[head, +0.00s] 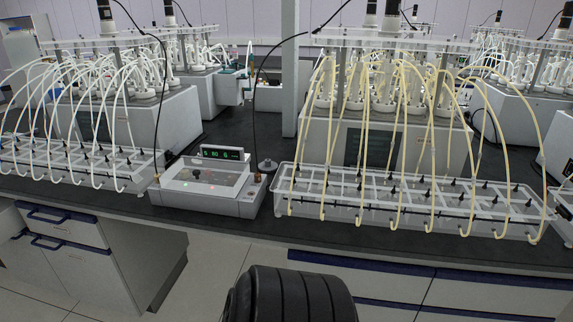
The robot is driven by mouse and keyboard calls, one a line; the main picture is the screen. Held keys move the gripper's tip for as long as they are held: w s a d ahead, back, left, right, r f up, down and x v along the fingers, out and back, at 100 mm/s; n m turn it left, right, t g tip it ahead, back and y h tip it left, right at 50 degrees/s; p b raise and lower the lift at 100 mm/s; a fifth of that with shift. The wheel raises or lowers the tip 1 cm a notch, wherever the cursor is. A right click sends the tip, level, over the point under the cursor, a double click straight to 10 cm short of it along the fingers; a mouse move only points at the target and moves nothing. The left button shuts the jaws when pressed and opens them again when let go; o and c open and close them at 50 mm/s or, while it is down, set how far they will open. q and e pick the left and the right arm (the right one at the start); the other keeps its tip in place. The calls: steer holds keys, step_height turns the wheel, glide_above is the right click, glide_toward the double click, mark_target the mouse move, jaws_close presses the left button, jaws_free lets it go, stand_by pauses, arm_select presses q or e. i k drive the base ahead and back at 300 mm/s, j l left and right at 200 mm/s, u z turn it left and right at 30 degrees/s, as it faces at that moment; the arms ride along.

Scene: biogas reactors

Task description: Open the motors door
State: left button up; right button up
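I cannot pick out a door marked as the motors door. Dark cylinders (392,8) that look like motors stand on top of the right reactor unit, and a similar one (107,16) tops the left unit. The right unit has a pale lower housing (425,148) with a dark square panel (369,149) on its front, partly hidden behind yellowish tubes. Neither gripper is in view. A black ribbed part, probably mine, shows at the bottom middle.
A dark bench (262,226) runs across the view. On it, clear tube racks (405,208) flank a grey control box (207,188) with a lit green display (222,153). White cabinets (75,263) with blue handles stand below. A white post (290,70) rises behind. Pale floor shows in front.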

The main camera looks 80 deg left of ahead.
mark_target(90, 275)
steer(key=u, duration=4.3)
steer(key=i+j, duration=0.1)
steer(key=i, duration=0.2)
